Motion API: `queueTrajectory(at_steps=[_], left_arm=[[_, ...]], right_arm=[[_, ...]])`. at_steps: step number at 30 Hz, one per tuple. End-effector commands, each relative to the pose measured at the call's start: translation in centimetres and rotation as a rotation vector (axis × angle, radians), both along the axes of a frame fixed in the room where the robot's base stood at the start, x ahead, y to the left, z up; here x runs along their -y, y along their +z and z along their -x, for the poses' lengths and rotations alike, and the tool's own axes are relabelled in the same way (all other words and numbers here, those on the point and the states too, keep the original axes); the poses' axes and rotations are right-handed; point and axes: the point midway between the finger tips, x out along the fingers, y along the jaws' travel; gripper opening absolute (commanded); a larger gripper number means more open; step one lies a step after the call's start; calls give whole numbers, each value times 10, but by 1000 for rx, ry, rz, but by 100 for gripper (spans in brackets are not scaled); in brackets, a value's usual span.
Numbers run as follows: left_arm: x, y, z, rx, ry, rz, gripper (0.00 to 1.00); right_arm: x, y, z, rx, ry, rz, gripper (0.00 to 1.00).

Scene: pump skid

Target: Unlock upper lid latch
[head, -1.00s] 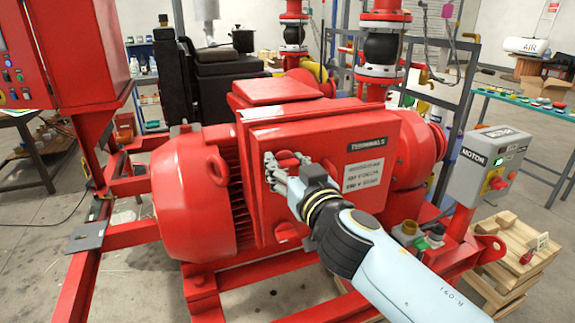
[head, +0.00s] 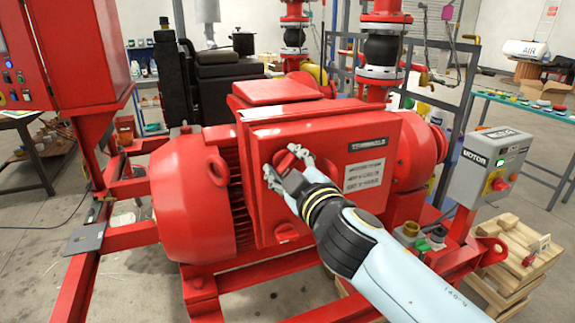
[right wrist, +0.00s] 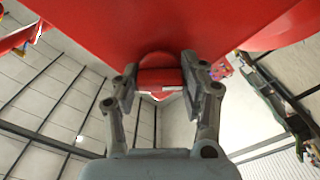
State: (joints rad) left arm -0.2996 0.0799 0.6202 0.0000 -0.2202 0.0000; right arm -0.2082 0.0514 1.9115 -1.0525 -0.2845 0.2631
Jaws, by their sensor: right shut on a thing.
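The red terminal box lid (head: 335,150) carries an upper latch (head: 285,160), a red turn knob near its left edge. My right gripper (head: 288,168) is at this latch, with one finger on either side of it. In the right wrist view the red latch (right wrist: 160,77) sits between the two grey fingers (right wrist: 160,88), which are closed on it. In the head view the latch's grip looks slanted, and the gripper partly covers it. The lower latch (head: 286,232) is uncovered below. The lid looks flat against the box. My left gripper is not in view.
The red motor (head: 190,200) with its lifting eye bulges out left of the box. A grey motor control box (head: 487,165) stands at right. Pipes and valves (head: 383,50) rise behind. Wooden pallets (head: 515,260) lie at lower right.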

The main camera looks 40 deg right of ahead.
Motion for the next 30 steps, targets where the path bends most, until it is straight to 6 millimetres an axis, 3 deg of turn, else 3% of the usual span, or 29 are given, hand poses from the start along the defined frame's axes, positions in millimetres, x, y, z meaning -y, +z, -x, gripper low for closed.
queueTrajectory(at_steps=[18, 30], left_arm=[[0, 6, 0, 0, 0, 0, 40], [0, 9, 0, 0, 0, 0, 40]], right_arm=[[-1, -1, 0, -130, 1, 533, 11], [-1, -2, 0, -173, 1, 712, 11]])
